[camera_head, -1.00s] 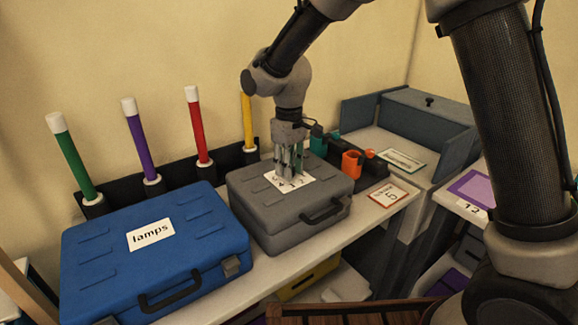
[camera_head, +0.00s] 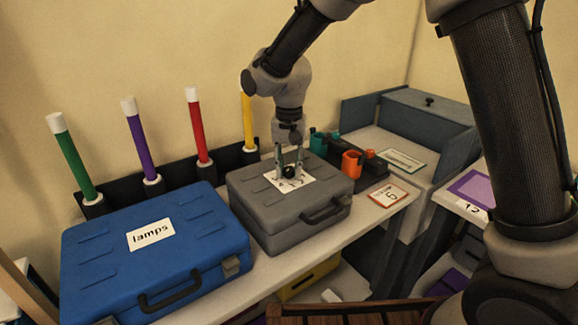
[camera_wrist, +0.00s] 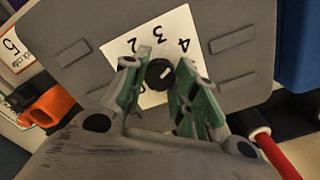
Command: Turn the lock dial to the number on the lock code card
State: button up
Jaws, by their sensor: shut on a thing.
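The lock dial is a small black knob (camera_head: 289,172) on a white numbered plate (camera_head: 309,185), on top of the grey case (camera_head: 262,205). In the wrist view the knob (camera_wrist: 159,74) has a white pointer mark aimed up and right, roughly towards the 4. Several numbers show on the plate (camera_wrist: 160,38); my fingers hide others. The lock code card (camera_head: 388,196) lies right of the case and reads 5; it also shows in the wrist view (camera_wrist: 14,48). My gripper (camera_head: 289,168) points down, its green-padded fingers shut on the knob from both sides.
A blue case (camera_head: 190,245) labelled lamps stands left of the grey one. Green, purple, red and yellow sticks stand in a rack behind.

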aim_at(289, 169)
jog(key=m, duration=0.5)
jog(key=shift+m, duration=2.4)
jog(key=o, duration=1.1)
jog(key=shift+c, duration=0.2)
jog(key=shift+r, duration=0.1)
notch_tip(289, 169, up, 12)
